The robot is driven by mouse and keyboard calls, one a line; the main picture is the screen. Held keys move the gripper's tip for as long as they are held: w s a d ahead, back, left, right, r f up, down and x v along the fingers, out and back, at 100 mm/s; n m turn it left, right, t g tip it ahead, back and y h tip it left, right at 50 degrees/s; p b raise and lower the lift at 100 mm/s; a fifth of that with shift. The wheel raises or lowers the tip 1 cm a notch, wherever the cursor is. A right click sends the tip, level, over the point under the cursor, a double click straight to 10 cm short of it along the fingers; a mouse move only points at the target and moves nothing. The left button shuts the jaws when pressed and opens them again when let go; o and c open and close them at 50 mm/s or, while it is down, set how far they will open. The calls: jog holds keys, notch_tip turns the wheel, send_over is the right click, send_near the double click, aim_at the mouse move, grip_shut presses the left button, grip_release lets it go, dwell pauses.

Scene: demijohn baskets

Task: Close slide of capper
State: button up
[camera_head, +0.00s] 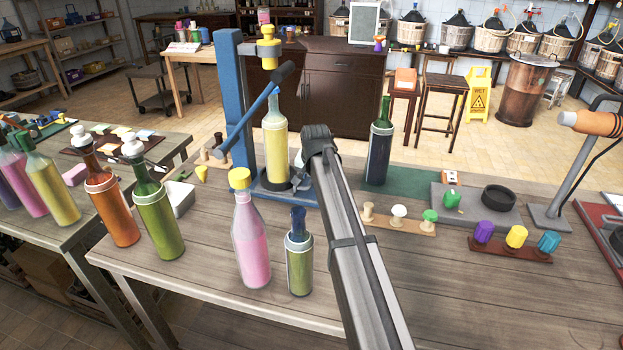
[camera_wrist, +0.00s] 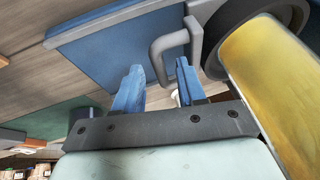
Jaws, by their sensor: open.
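In the wrist view, the slide's grey loop handle (camera_wrist: 160,50) sticks out from the dark holder, and the yellow bottle (camera_wrist: 275,90) is at right. My gripper (camera_wrist: 159,68) is open, its blue fingers on either side of the handle; contact cannot be told. My arm hides the fingertips in the head view.
A pink bottle (camera_head: 251,245) and a small green bottle (camera_head: 299,258) stand in front of the capper. A dark bottle (camera_head: 379,145) stands to its right. Stopper racks (camera_head: 398,222) lie right of my arm. The right front of the table is clear.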

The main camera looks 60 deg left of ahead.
jog(key=v, duration=1.4)
jog(key=shift+w, duration=0.15)
